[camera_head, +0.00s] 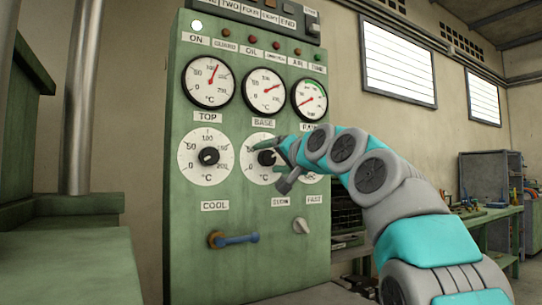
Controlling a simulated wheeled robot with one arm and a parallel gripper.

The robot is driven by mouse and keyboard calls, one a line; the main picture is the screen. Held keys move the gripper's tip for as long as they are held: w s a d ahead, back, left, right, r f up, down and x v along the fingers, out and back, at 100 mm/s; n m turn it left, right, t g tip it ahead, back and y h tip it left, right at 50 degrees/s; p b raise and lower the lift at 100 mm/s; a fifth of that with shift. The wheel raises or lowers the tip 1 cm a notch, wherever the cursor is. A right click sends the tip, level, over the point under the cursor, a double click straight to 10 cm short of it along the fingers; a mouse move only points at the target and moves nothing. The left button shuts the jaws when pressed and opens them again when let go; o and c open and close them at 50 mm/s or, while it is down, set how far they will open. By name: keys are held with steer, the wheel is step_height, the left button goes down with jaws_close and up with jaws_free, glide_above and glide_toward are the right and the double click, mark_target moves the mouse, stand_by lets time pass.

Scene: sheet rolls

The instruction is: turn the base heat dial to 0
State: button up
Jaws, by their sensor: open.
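The base heat dial (252,174) is the middle white dial on the green control panel, below the BASE gauge (264,91). Its black knob (266,158) shows in part, and my gripper hides much of the dial's right side. I cannot read the setting its knob points to. My gripper (270,165) is open in front of this dial, with one finger by the upper part of the knob and the other lower down. I cannot tell whether either finger touches the knob.
The top heat dial (208,157) is close on the left, and another dial (312,181) on the right is mostly behind my arm. Below are a small grey knob (300,225) and a blue-handled lever (237,240). A green machine part (65,245) stands at left.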

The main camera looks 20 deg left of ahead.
steer(key=shift+c, duration=0.3)
jaws_close()
stand_by(0.5)
